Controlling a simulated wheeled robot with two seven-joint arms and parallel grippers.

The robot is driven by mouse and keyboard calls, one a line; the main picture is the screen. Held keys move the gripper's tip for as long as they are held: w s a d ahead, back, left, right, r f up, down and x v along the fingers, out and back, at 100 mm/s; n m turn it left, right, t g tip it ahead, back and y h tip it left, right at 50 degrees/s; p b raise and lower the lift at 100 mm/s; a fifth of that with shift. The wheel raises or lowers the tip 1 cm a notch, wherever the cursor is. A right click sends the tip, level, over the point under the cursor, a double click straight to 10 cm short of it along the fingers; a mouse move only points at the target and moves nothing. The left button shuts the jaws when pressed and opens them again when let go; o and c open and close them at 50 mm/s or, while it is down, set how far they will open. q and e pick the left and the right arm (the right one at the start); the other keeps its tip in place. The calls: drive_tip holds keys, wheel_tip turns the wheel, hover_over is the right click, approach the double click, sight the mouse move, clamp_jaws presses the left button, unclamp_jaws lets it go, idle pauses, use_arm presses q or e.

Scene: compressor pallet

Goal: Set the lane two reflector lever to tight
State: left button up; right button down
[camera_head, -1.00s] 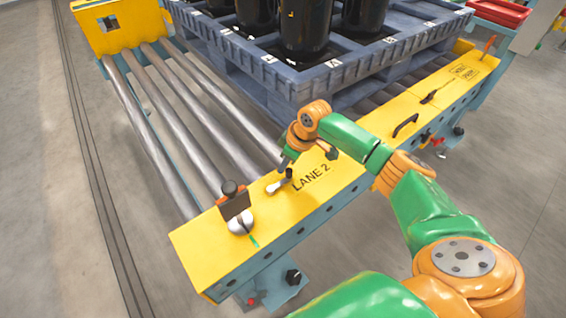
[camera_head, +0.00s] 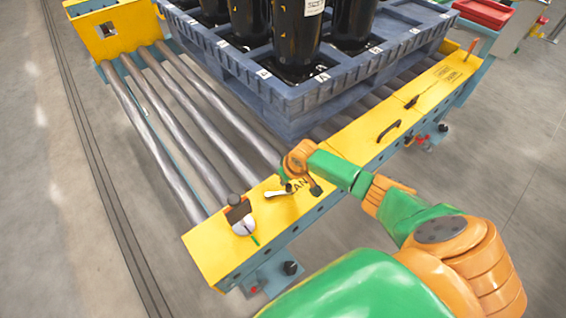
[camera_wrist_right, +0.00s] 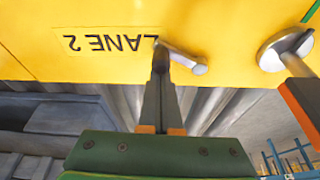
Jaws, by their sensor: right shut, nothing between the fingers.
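The yellow lane two rail (camera_head: 215,252) bears the partly covered LANE 2 lettering, which reads upside down in the right wrist view (camera_wrist_right: 110,43). A short silver lever (camera_head: 275,193) lies on the rail's top beside the lettering; it also shows in the right wrist view (camera_wrist_right: 183,58). My right gripper (camera_wrist_right: 160,52) is shut and empty, its tips down at the lever's left end in that view. I cannot tell whether they touch. The dark reflector (camera_head: 238,211) stands on a pale round disc (camera_head: 243,227) with a green mark, left of the lever. My left gripper is out of view.
Metal rollers (camera_head: 185,130) run behind the rail. A blue-grey pallet (camera_head: 290,105) with black cylinders (camera_head: 297,40) sits on them. A black handle (camera_head: 388,131) is farther right along the rail. The grey floor at left is clear.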

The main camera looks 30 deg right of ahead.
drive_tip(key=m+p, duration=0.1)
drive_tip(key=s+m+p, duration=0.1)
drive_tip(key=m+p, duration=0.1)
drive_tip(key=shift+s+a+r+h, duration=0.25)
drive_tip(key=shift+r+h, duration=0.05)
drive_tip(key=shift+h, duration=0.1)
drive_tip(key=m+p, duration=0.1)
drive_tip(key=s+m+h+p, duration=0.1)
drive_tip(key=shift+s+a+f+m, duration=0.1)
drive_tip(key=shift+a+f+m, duration=0.05)
drive_tip(key=shift+a+m, duration=0.2)
drive_tip(key=shift+s+a+f+m+g+h+p, duration=0.15)
drive_tip(key=shift+s+a+m+g+p, duration=0.1)
drive_tip(key=shift+m, duration=0.4)
drive_tip(key=shift+s+a+r+m+g+h+p, duration=0.15)
drive_tip(key=shift+s+a+m+p, duration=0.1)
drive_tip(key=shift+m, duration=0.35)
drive_tip(key=m, duration=0.1)
drive_tip(key=a+m, duration=0.1)
drive_tip(key=shift+s+f+m+g+h, duration=0.15)
drive_tip(key=shift+s+m+g+h, duration=0.15)
drive_tip(key=shift+s+h, duration=0.1)
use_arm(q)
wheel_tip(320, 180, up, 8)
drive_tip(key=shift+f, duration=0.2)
use_arm(e)
drive_tip(key=shift+a, duration=0.15)
drive_tip(key=shift+s+a, duration=0.1)
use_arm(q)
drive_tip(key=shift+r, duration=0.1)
